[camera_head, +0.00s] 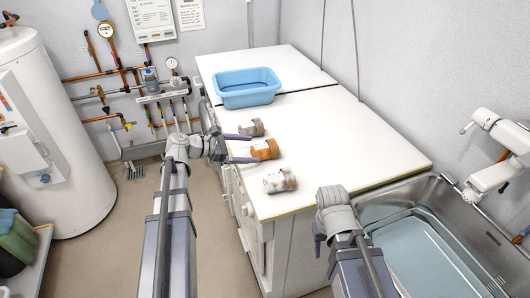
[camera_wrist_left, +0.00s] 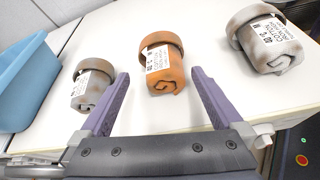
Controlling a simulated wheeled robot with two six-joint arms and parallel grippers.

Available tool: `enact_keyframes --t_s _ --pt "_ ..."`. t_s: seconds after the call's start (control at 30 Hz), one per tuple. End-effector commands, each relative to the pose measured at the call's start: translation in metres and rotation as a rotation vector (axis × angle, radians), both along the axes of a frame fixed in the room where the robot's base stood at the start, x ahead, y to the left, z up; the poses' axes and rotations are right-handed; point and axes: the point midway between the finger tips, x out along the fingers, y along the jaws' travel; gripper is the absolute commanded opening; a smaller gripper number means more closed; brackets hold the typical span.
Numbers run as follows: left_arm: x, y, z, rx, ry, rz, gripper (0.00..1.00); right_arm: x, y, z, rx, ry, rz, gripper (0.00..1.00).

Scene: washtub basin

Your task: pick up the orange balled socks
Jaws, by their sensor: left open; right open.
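The orange balled socks (camera_head: 265,149) lie on the white counter (camera_head: 340,140) near its left edge, between two other sock balls. My left gripper (camera_head: 246,149) is open and beside them, its fingers pointing their way. In the left wrist view the orange socks (camera_wrist_left: 162,66) are just beyond and between the spread fingertips of the left gripper (camera_wrist_left: 157,75), with a paper label facing the camera. The fingers do not hold them. My right gripper (camera_head: 318,240) is low by the counter's front corner, mostly hidden behind its own arm.
A grey sock ball (camera_head: 251,128) lies behind the orange one, and a white and brown one (camera_head: 280,180) lies in front. A blue tub (camera_head: 246,88) stands at the back of the counter. A metal sink basin (camera_head: 430,240) is at right. The counter's right part is clear.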

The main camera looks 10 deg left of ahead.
Motion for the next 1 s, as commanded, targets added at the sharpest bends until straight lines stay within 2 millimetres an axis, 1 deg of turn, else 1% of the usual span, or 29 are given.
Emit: enact_keyframes --t_s 0.17,0.4,0.5,0.7,0.73,0.77,1.0 --pt "0.004 -0.006 -0.003 0.000 0.000 -0.001 1.00 0.000 0.000 -0.003 0.000 0.000 0.000 0.50" --pt "0.021 -0.032 -0.017 0.001 0.000 -0.003 1.00 0.000 0.000 -0.017 0.000 0.000 0.000 0.50" --pt "0.027 -0.039 -0.019 0.001 0.000 -0.001 1.00 0.000 0.000 -0.019 0.000 0.000 0.000 0.50" --pt "0.027 -0.040 -0.018 0.001 0.001 0.000 1.00 0.000 0.000 -0.018 0.000 0.000 0.000 0.50" --pt "0.027 -0.040 -0.018 0.001 0.001 0.000 0.99 0.000 0.000 -0.018 0.000 0.000 0.000 0.50" --pt "0.027 -0.040 -0.018 0.001 0.001 0.000 0.95 0.000 0.000 -0.018 0.000 0.000 0.000 0.50" --pt "0.027 -0.040 -0.018 0.000 0.000 0.000 0.69 0.000 0.000 -0.018 0.000 0.000 0.000 0.50"
